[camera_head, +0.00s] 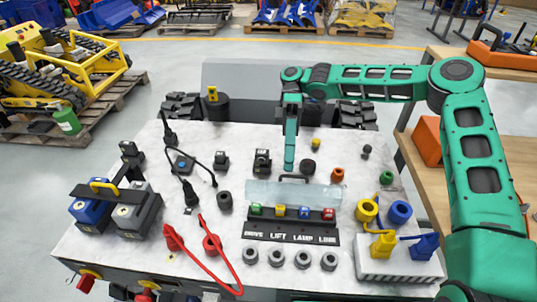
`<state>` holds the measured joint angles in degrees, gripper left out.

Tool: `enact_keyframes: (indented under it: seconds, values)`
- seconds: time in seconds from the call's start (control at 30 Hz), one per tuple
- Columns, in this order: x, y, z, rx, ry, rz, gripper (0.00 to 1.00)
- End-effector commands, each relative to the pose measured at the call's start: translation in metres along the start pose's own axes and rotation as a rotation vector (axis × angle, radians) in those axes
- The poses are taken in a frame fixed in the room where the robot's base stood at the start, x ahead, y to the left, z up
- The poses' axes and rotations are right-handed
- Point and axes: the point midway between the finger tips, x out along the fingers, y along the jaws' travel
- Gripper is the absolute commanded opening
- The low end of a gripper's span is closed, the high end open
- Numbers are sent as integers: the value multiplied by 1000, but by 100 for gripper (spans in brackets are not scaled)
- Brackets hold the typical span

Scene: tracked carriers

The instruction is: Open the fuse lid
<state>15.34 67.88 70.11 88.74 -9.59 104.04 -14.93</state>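The fuse lid (268,193) is a pale, see-through panel at the middle of the white worktop, with a dark handle (295,178) along its back edge. It stands over or behind a row of green, yellow, blue and red fuses on a black strip (290,236) lettered DRIVE, LIFT, LAMP, LINK. I cannot tell whether the lid is closed. My gripper (289,169) hangs down from the green arm just behind the handle, close to it. Its fingers are too small to tell open from shut, and I cannot tell whether it touches the handle.
Red clamps with a cable (212,245) and black leads lie left, beside two battery-like blocks (131,213). Yellow and blue plugs (383,244) stand on a grey block at right. A wooden bench is beyond the right edge.

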Motion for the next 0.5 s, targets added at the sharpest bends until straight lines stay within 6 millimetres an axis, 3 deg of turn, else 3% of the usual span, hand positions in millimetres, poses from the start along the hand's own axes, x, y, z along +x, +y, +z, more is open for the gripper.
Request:
enact_keyframes:
  seconds: [0.3,0.5]
  values:
    - [28,-44,-35,-1,-2,-1,26]
    - [38,-58,-47,0,-1,-1,26]
